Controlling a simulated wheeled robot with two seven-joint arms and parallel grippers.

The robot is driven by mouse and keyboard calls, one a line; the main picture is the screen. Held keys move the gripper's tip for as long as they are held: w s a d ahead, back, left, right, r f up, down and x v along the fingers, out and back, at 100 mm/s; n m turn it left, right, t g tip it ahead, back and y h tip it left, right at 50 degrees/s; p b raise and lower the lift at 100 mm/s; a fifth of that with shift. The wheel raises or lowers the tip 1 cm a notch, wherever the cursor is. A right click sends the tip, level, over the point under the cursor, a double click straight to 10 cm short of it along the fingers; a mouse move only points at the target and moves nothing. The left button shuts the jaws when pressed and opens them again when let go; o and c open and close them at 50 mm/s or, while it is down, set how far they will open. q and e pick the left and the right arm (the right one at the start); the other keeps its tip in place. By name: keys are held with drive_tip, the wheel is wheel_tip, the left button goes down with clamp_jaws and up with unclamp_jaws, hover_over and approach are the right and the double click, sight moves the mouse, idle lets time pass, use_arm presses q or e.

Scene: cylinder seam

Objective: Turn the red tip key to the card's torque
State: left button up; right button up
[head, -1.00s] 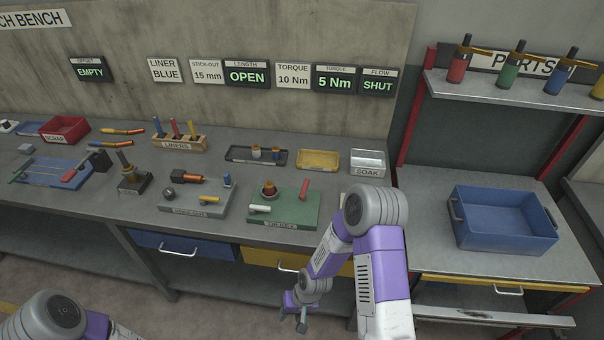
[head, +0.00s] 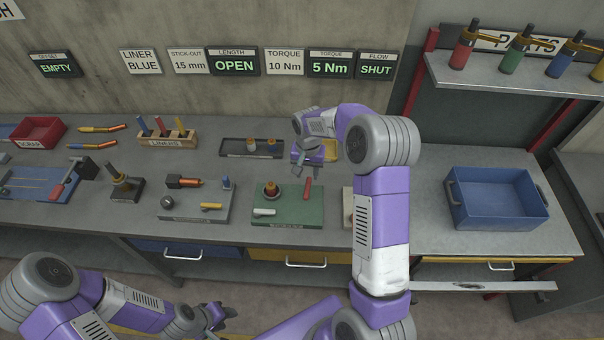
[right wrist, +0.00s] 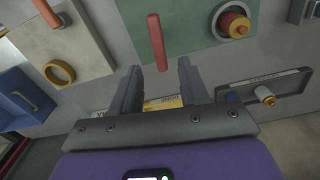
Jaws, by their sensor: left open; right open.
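The red tip key (head: 307,188) stands as a red handle on the green fixture plate (head: 262,217), beside a round fitting with an orange top (head: 270,190). The torque card (head: 285,62) reads 10 Nm and the torque display (head: 330,65) reads 5 Nm. My right gripper (head: 298,168) is open and empty, just behind the key in the head view. In the right wrist view the key (right wrist: 157,42) appears just beyond and between the open fingertips (right wrist: 159,66), with no visible contact. My left gripper (head: 222,316) is open and empty, low in front of the bench.
A white lever (head: 264,212) lies on the green plate. A grey fixture plate (head: 190,212) is to its left. A dark tray (head: 235,148) and a yellow tray (head: 330,150) are behind. A blue bin (head: 495,198) stands on the right-hand table. My right arm hides part of the bench's right end.

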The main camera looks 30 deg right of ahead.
sight(308, 187)
drive_tip(key=f, duration=0.1)
drive_tip(key=s+f, duration=0.1)
drive_tip(key=f, duration=0.3)
drive_tip(key=shift+w+f, duration=0.35)
drive_tip(key=shift+w, duration=0.05)
drive_tip(key=shift+f+p, duration=0.3)
drive_tip(key=shift+s+f, duration=0.15)
drive_tip(key=shift+s, duration=0.1)
use_arm(q)
drive_tip(key=shift+s+r, duration=0.25)
drive_tip(key=shift+r, duration=0.05)
drive_tip(key=shift+w, duration=0.1)
use_arm(e)
drive_tip(key=shift+w, duration=0.15)
